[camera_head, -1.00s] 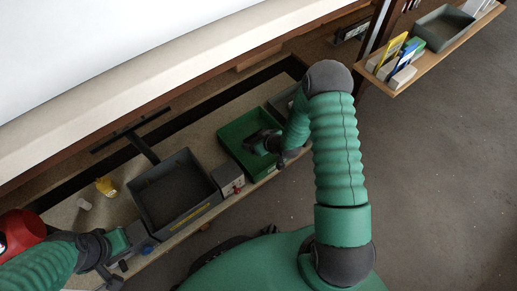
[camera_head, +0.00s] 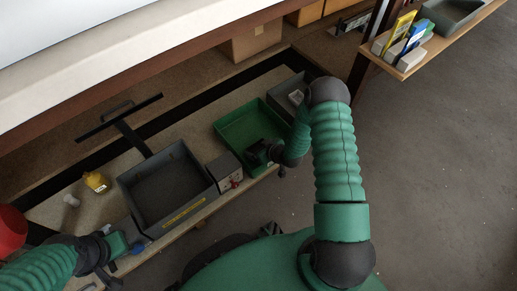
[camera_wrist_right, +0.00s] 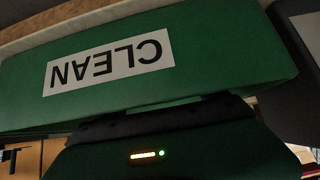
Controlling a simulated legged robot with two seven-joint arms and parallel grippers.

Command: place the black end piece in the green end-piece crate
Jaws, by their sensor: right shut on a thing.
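The green crate (camera_head: 229,127) stands on the bench right of centre in the head view. My right gripper (camera_head: 257,154) is at its near side, low by the near wall. It is shut on a dark thing that I take for the black end piece; its outline merges with the dark gripper. In the right wrist view a green face with an upside-down CLEAN label (camera_wrist_right: 110,68) fills the upper part, just beyond the dark gripper body. My left gripper (camera_head: 112,262) is at the bottom left by the bench edge; its jaws are unclear.
A large grey crate (camera_head: 134,192) with a yellow label and a small grey box (camera_head: 225,172) stand left of the green crate. Another grey crate (camera_head: 283,91) is behind my right arm. A yellow bottle (camera_head: 96,182) stands at left. Floor at right is clear.

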